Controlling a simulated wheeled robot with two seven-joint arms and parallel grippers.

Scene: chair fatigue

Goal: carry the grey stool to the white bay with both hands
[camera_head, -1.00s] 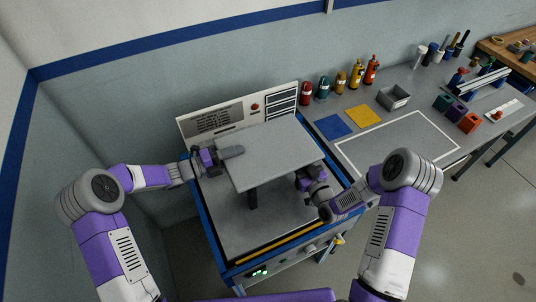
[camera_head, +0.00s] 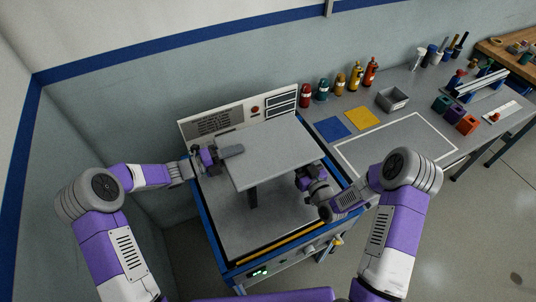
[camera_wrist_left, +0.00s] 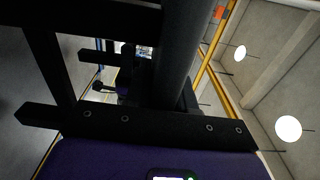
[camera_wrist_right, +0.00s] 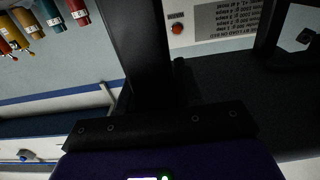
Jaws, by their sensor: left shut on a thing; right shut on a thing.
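The grey stool (camera_head: 272,150) has a flat rectangular seat and dark legs. It is upright over the grey bed of the blue-framed test machine (camera_head: 228,220); I cannot tell whether its feet touch the bed. My left gripper (camera_head: 226,153) is at the stool's left side, shut on a dark part of its frame, which fills the left wrist view (camera_wrist_left: 180,55). My right gripper (camera_head: 304,178) is at the right side under the seat edge, shut on a dark leg that shows in the right wrist view (camera_wrist_right: 137,50). The white bay (camera_head: 350,158) is a white outline on the bench to the right, empty.
The machine's panel (camera_head: 215,122) with a red button stands behind the stool. Several bottles (camera_head: 355,76) line the back of the bench. A blue square (camera_head: 332,128), a yellow square (camera_head: 362,117) and a grey bin (camera_head: 393,99) lie beyond the bay. Coloured blocks (camera_head: 467,124) are to its right.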

